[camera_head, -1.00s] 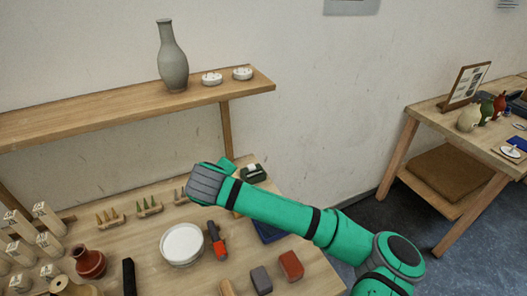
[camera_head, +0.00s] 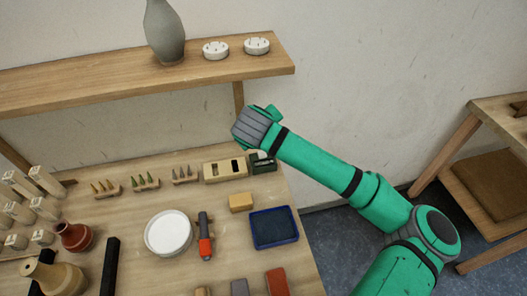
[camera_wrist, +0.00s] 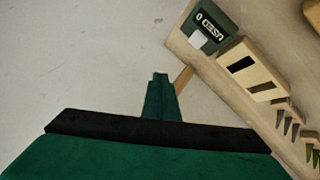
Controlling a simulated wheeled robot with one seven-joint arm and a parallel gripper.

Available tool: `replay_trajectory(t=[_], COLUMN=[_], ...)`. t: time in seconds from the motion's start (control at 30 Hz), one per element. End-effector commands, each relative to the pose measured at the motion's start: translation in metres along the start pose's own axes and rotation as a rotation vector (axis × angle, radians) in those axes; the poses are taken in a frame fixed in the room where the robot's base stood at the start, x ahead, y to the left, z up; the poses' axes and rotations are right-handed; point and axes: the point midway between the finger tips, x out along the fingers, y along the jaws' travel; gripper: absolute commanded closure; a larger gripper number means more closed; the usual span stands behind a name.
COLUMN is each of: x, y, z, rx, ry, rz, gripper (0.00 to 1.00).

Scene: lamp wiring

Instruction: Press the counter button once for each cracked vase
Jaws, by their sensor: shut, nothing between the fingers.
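The counter (camera_head: 263,162) is a small dark green box at the back right corner of the workbench. In the wrist view the counter (camera_wrist: 208,28) shows a pale button and a label reading "USED" with a 0. My gripper (camera_wrist: 158,78) is shut and empty, pointing at the wall beside the bench edge, apart from the counter. In the head view its fingers are hidden by my wrist, above the counter. A grey vase (camera_head: 165,35) stands on the shelf. A red-brown vase (camera_head: 73,237) and a tan vase (camera_head: 57,278) are at the bench's left. I cannot make out cracks on them.
The shelf (camera_head: 100,88) runs above the bench (camera_head: 140,262). A slotted wooden block (camera_head: 225,170) stands left of the counter. A blue tray (camera_head: 274,228), yellow block (camera_head: 241,202), white disc (camera_head: 169,232) and red-black tool (camera_head: 205,236) lie in front.

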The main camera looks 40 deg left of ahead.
Motion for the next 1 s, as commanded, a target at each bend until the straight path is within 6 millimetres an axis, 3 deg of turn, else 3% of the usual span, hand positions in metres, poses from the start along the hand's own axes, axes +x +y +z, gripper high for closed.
replay_trajectory(t=[0.7,1.0], x=[0.051,0.061], y=[-0.038,-0.045], z=[0.035,0.043], rx=[0.0,-0.001], ry=[0.002,0.001], rz=[-0.003,0.0], gripper=[1.0,1.0])
